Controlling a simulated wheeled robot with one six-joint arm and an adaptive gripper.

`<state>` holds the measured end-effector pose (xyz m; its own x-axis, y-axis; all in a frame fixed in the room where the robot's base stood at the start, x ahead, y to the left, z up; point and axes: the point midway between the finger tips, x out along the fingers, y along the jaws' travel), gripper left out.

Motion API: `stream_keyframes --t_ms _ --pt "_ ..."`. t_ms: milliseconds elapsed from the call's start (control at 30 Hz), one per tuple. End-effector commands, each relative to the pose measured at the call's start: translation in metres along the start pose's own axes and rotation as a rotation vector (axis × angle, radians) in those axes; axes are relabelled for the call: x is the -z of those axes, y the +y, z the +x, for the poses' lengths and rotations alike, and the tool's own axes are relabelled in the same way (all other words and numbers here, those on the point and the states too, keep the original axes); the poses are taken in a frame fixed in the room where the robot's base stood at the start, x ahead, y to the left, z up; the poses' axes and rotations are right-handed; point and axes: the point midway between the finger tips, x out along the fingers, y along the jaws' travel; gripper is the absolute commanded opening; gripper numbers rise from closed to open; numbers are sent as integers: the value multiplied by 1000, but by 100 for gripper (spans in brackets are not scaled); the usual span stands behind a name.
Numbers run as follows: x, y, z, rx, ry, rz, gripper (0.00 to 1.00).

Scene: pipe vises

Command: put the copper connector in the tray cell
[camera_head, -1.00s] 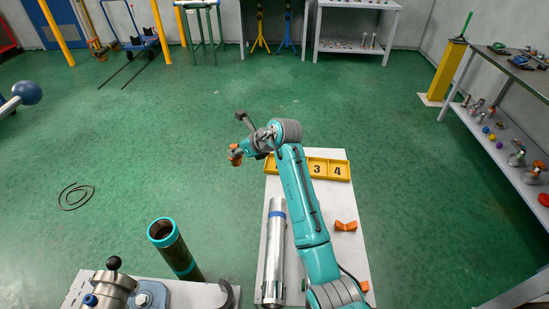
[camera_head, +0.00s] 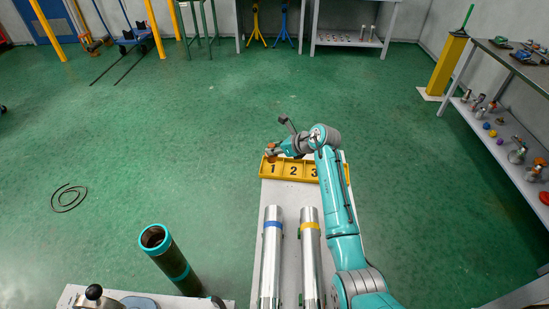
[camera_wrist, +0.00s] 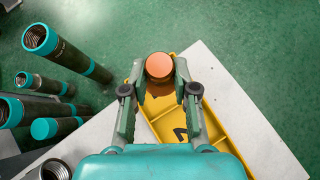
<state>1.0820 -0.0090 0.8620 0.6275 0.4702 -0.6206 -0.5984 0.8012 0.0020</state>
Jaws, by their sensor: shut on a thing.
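The copper connector (camera_wrist: 159,66) shows as a round orange-brown end between the fingertips of my gripper (camera_wrist: 160,72) in the wrist view. My gripper is shut on it. The yellow tray (camera_wrist: 221,132) lies below, with the connector over its far end in that view. In the head view my gripper (camera_head: 275,150) is at the left end of the tray (camera_head: 264,172), by the cell marked 1. I cannot tell the connector's exact height above the tray. A brown patch inside the tray below the connector is partly hidden by the fingers.
The pale bench (camera_head: 288,222) carries the tray and two silver pipes, one with a blue band (camera_head: 271,260) and one with a yellow band (camera_head: 311,262). A dark pipe with a teal rim (camera_head: 170,255) stands at the left. My arm hides the bench's right side.

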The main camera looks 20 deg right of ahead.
Motion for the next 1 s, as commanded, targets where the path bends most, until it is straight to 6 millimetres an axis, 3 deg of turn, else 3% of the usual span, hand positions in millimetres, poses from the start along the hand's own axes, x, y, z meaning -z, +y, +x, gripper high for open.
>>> stream_keyframes --t_ms 400,767,800,900,1000 --pt "31 0 25 1 0 0 0" --pt "34 0 27 1 0 0 0" --pt "34 0 27 1 0 0 33" --pt "34 0 27 1 0 0 53" --pt "34 0 27 1 0 0 53"
